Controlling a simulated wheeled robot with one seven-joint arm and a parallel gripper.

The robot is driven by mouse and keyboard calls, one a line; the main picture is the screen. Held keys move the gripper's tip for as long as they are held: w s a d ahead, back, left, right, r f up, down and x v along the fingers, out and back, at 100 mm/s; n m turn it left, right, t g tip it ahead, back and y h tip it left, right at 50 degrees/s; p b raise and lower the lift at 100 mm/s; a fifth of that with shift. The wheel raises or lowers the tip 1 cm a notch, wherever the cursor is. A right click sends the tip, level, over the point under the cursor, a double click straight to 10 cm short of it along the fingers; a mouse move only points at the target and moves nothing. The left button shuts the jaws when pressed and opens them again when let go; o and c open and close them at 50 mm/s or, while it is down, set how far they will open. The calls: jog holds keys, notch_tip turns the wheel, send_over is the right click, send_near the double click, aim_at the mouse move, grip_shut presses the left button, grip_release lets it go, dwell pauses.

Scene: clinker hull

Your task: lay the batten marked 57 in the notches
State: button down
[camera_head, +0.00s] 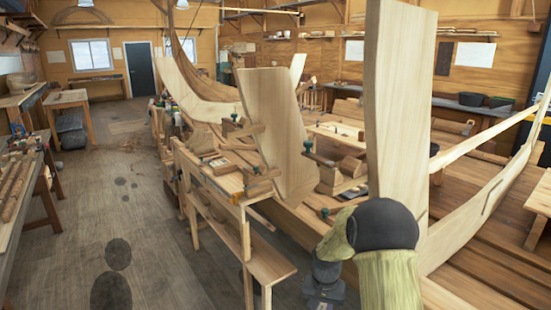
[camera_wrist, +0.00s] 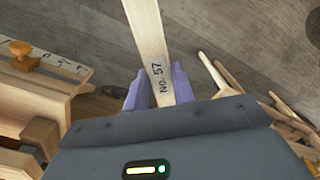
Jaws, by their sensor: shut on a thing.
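The batten marked No. 57 (camera_wrist: 147,30) is a pale, narrow wooden strip in the wrist view, running up from the gripper past the top edge. Its black lettering is readable close to the jaws. My gripper (camera_wrist: 158,88) is shut on the batten, with purple fingers on both sides of it. The batten's far end is outside the wrist view. In the head view, my arm is at the lower right, and I cannot make out the batten there. I cannot pick out the notches with certainty in either view.
A wooden bench (camera_head: 258,262) with blocks and clamps runs beside the hull. Tall pale planks (camera_head: 275,125) (camera_head: 397,90) rise near my arm. In the wrist view, a marked board (camera_wrist: 55,62) with a wooden knob is at the left. Open floor (camera_head: 165,250) lies left.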

jog(key=s+a+r+n+p, duration=0.3)
jog(key=s+a+r+p, duration=0.1)
jog(key=r, duration=1.3)
jog(key=s+a+r+n+p, duration=0.3)
jog(key=s+r+p, duration=0.3)
jog(key=r, duration=1.1)
jog(key=s+a+r+n+p, duration=0.4)
jog(key=r+p, duration=0.2)
jog(key=r, duration=1.1)
jog(key=shift+s+a+r+p, duration=0.3)
jog(key=shift+s+a+r, duration=0.1)
